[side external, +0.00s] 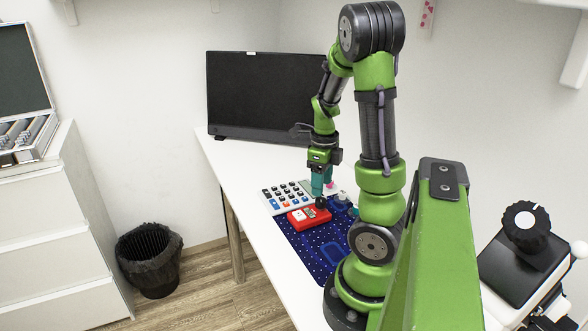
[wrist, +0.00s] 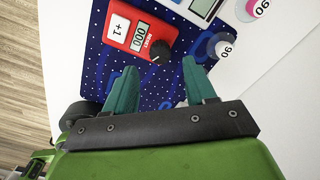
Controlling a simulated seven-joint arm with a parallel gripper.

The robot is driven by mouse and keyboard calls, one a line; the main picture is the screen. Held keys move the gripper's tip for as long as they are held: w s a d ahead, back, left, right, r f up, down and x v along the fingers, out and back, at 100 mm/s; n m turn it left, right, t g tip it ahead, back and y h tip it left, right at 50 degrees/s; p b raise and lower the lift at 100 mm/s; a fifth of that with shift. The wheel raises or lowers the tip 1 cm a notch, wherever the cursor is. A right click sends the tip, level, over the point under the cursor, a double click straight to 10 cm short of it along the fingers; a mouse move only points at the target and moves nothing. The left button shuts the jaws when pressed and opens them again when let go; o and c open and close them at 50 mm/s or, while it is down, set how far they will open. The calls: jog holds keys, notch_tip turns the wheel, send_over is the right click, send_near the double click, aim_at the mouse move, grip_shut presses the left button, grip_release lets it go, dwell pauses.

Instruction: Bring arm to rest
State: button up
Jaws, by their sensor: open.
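My gripper (side external: 322,190) hangs from the green arm over the table, just above and behind the red counter. In the wrist view its two teal fingers (wrist: 160,72) stand apart with nothing between them. The red counter (side external: 309,217) lies on the dotted blue mat (side external: 300,245). In the wrist view the counter (wrist: 135,28) shows a "+1" button, a "000" display and a black knob (wrist: 160,51), which is beyond the fingertips. I cannot tell whether the fingers touch anything. The arm is raised and bent, reaching toward the monitor side.
A white calculator-like keypad (side external: 272,200) lies behind the counter. Round pieces marked 90, one pink (wrist: 256,8) and one blue (wrist: 222,46), are right of the counter. A black monitor (side external: 260,95) stands at the back. A bin (side external: 150,260) is on the floor, left of the table.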

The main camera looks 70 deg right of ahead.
jog(key=n, duration=0.2)
jog(key=shift+a+f+n, duration=0.1)
jog(key=shift+a+n, duration=0.1)
jog(key=shift+n, duration=0.2)
jog(key=w+a+r+n+t+y, duration=0.1)
jog(key=w+a+r+n+t, duration=0.2)
jog(key=a+n, duration=0.55)
jog(key=w+a+r+n+t, duration=0.1)
jog(key=w+a+r+n, duration=0.4)
jog(key=n, duration=0.6)
jog(key=a+r+n+t, duration=0.1)
jog(key=a+r+n, duration=0.2)
jog(key=a+n, duration=0.2)
jog(key=a+r+n+t+y, duration=0.1)
jog(key=a+r+n, duration=0.3)
jog(key=a, duration=0.5)
jog(key=shift+s+a+n+t, duration=0.35)
jog(key=shift+n+t, duration=0.25)
jog(key=shift+n, duration=0.55)
